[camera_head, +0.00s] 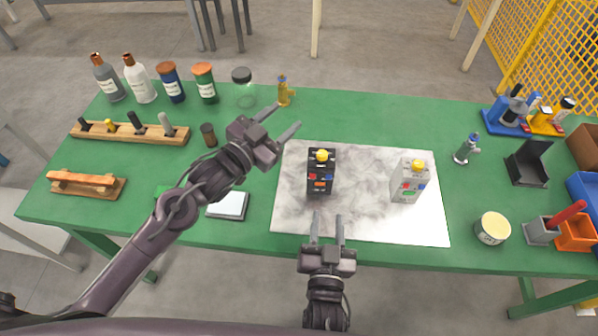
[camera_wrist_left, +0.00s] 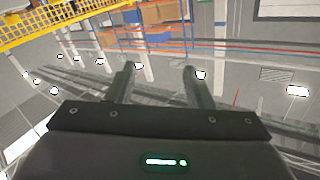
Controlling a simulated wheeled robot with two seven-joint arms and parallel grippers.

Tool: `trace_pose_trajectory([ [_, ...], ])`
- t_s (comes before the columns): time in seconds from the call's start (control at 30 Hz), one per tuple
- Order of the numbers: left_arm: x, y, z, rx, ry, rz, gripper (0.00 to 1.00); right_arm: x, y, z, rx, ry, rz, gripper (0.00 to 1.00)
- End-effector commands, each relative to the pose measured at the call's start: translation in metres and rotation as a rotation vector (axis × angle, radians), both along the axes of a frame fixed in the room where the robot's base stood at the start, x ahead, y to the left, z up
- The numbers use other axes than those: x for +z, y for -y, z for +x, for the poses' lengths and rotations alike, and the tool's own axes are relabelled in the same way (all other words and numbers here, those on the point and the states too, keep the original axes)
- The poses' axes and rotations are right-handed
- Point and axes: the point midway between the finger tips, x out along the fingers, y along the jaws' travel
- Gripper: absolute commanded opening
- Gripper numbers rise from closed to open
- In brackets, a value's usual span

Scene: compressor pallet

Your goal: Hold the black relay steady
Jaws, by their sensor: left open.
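The black relay (camera_head: 321,174) stands upright on the pale marbled mat (camera_head: 365,222), left of its middle. It has a yellow knob on top and small coloured parts on its front. My left gripper (camera_head: 282,120) is open and empty, up and to the left of the relay, apart from it. In the left wrist view my left gripper (camera_wrist_left: 160,85) shows two parted fingers with nothing between them. My right gripper (camera_head: 327,230) is in front of the relay, near the mat's front edge, fingers parted and empty, apart from the relay.
A light grey relay (camera_head: 409,183) with a yellow knob stands on the mat's right side. Several bottles (camera_head: 138,79) and a wooden tool rack (camera_head: 130,133) stand at the left of the green table (camera_head: 400,117). A cream tub (camera_head: 492,229) and bins (camera_head: 575,232) are at the right.

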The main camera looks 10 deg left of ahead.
Motion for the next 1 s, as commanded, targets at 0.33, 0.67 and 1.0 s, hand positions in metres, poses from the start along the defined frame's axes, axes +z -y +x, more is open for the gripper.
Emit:
trace_pose_trajectory([
  [0.33, -0.083, 0.044, -0.062, -0.061, -0.162, -0.212, 0.47, 0.000, 0.000, 0.000, 0.000, 0.000, 0.000, 0.36],
  [0.67, -0.087, 0.067, -0.041, -0.066, -0.172, -0.233, 0.47, 0.000, 0.000, 0.000, 0.000, 0.000, 0.000, 0.36],
  [1.0, -0.088, 0.092, -0.009, -0.067, -0.174, -0.231, 0.47, 0.000, 0.000, 0.000, 0.000, 0.000, 0.000, 0.36],
])
